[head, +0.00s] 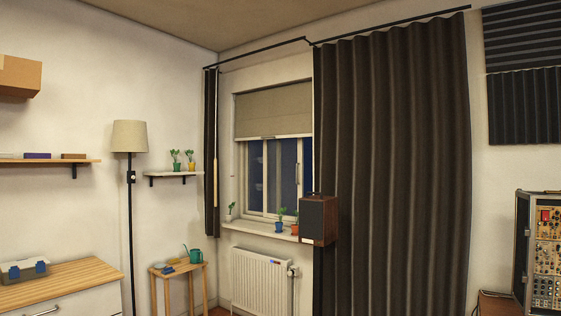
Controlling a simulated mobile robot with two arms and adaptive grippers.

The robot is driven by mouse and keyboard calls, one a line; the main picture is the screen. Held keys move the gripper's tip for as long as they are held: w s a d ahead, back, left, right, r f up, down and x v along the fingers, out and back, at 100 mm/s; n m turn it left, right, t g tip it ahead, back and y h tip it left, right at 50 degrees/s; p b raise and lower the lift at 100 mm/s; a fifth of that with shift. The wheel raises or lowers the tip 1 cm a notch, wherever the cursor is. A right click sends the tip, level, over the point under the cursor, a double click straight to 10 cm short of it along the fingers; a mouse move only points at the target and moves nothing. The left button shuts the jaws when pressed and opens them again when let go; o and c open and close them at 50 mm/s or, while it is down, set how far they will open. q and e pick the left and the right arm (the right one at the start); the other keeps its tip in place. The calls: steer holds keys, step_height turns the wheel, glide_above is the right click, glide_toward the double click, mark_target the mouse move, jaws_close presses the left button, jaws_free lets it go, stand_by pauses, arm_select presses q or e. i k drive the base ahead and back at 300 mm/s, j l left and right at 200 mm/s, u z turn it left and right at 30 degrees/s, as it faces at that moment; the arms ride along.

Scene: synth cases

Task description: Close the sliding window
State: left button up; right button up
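The sliding window (289,172) is in the wall recess near the middle of the head view. It has white frames and dark panes, and a narrow upright handle (297,174) shows near its right side. A beige roller blind (274,110) covers its upper part. A dark curtain (390,170) and a speaker hide part of its right side. I cannot tell how far the sash stands open. Neither of my grippers is in view.
Potted plants (279,226) stand on the window sill (258,229). A wooden speaker (319,220) stands in front of the sill's right end. A radiator (262,279) is below. A floor lamp (130,137), stool (179,268) and dresser (85,272) stand left.

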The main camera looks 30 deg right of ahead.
mark_target(283, 159)
steer(key=i+l+z, duration=0.25)
steer(key=i, duration=0.25)
steer(key=i+z, duration=0.2)
steer(key=i, duration=0.35)
